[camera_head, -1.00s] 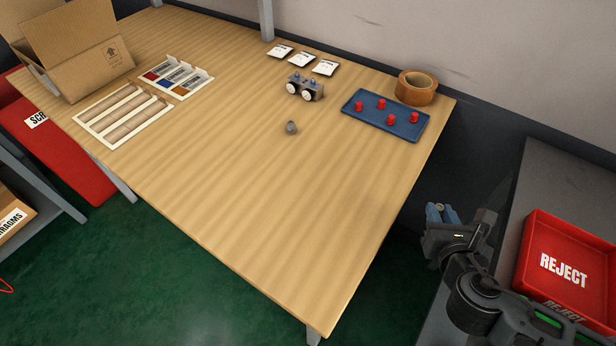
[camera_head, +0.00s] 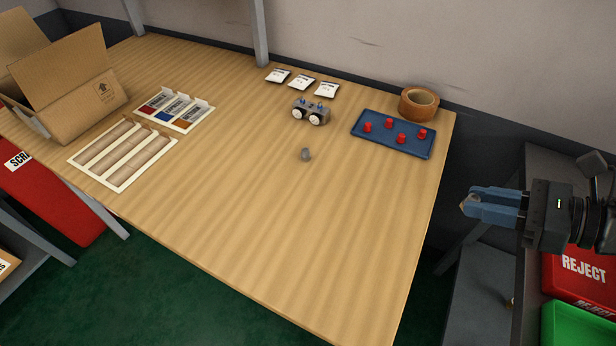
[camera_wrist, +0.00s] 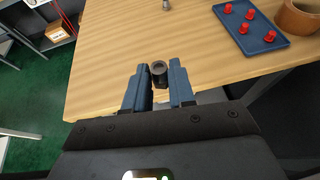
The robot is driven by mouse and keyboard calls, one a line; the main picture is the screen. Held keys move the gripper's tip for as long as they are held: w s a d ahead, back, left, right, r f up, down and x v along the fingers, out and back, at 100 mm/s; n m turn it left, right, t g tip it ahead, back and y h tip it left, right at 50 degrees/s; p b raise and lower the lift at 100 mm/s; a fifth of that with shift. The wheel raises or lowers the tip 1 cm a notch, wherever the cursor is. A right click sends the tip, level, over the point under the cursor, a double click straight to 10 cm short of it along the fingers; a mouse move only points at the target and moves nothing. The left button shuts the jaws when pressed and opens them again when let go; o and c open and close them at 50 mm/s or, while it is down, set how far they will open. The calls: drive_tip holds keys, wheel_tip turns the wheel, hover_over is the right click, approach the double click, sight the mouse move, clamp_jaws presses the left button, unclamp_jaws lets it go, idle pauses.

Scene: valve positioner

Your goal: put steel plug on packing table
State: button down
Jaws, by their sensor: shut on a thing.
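My gripper (camera_head: 468,205) is shut on a small round piece, taken as the steel plug (camera_wrist: 159,71). It is grey-brown with a dark hollow end, held between the blue fingertips; the fingers hide most of it. In the head view my gripper is in the air just right of the packing table's right edge. The packing table (camera_head: 270,220) has a light wooden top with a wide bare area at the front and middle. A similar small grey plug (camera_head: 305,154) stands on the table, apart from my gripper; it also shows at the top of the wrist view (camera_wrist: 166,4).
A blue tray with red caps (camera_head: 392,148), a tape roll (camera_head: 418,103) and a grey two-gauge device (camera_head: 311,112) stand toward the back. White packets, label cards, a tube tray (camera_head: 122,152) and an open carton (camera_head: 75,95) lie farther left. A red REJECT bin (camera_head: 582,270) is at right.

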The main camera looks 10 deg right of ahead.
drive_tip(key=p, duration=0.1)
hover_over(400, 211)
wheel_tip(400, 211, down, 7)
drive_tip(key=shift+s+r, duration=0.1)
drive_tip(key=shift+r, duration=0.1)
drive_tip(key=shift+a+f+p, duration=0.1)
drive_tip(key=shift+f+p, duration=0.3)
drive_tip(key=shift+f, duration=1.65)
drive_tip(key=shift+f, duration=0.15)
drive_tip(key=c, duration=0.9)
unclamp_jaws()
drive_tip(key=shift+c, duration=0.2)
drive_tip(key=b+v, duration=0.2)
drive_tip(key=v, duration=1)
